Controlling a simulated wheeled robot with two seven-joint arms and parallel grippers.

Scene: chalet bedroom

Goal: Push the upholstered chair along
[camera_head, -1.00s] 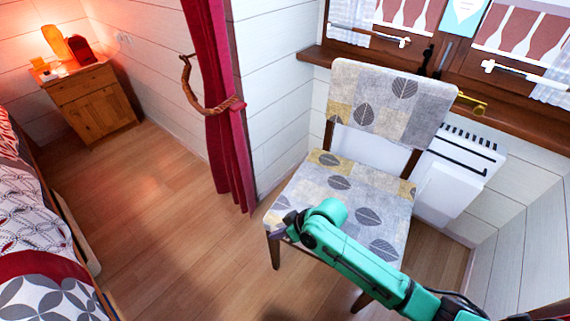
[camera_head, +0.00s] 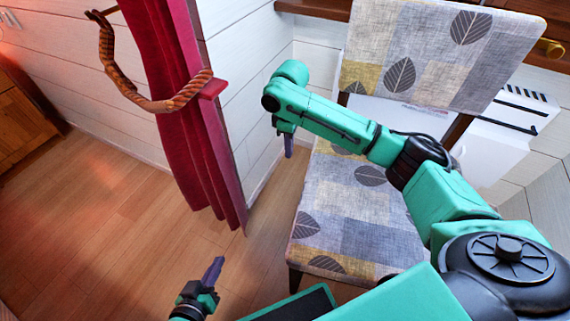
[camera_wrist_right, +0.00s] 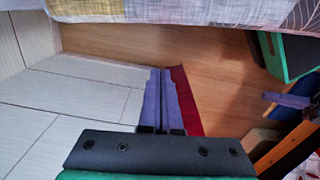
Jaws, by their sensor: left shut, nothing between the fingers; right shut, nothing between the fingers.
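The upholstered chair (camera_head: 370,215) has a grey, beige and yellow leaf-patterned seat and backrest with dark wooden legs. It stands upright near the wall, partly hidden by my right arm. My right gripper (camera_head: 288,147) is shut and empty, pointing down just left of the seat, apart from it as far as I can tell. In the right wrist view its purple fingers (camera_wrist_right: 160,98) are together, with the chair's fabric (camera_wrist_right: 190,10) along the top edge. My left gripper (camera_head: 215,268) is shut and empty, low over the floor, left of the chair's front.
A red curtain (camera_head: 185,110) with a rope tie (camera_head: 125,85) hangs left of the chair. White plank wall (camera_head: 245,80) and a white heater (camera_head: 490,145) stand behind it. Wooden floor (camera_head: 110,220) at left is clear. A wooden cabinet (camera_head: 20,125) is at the left edge.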

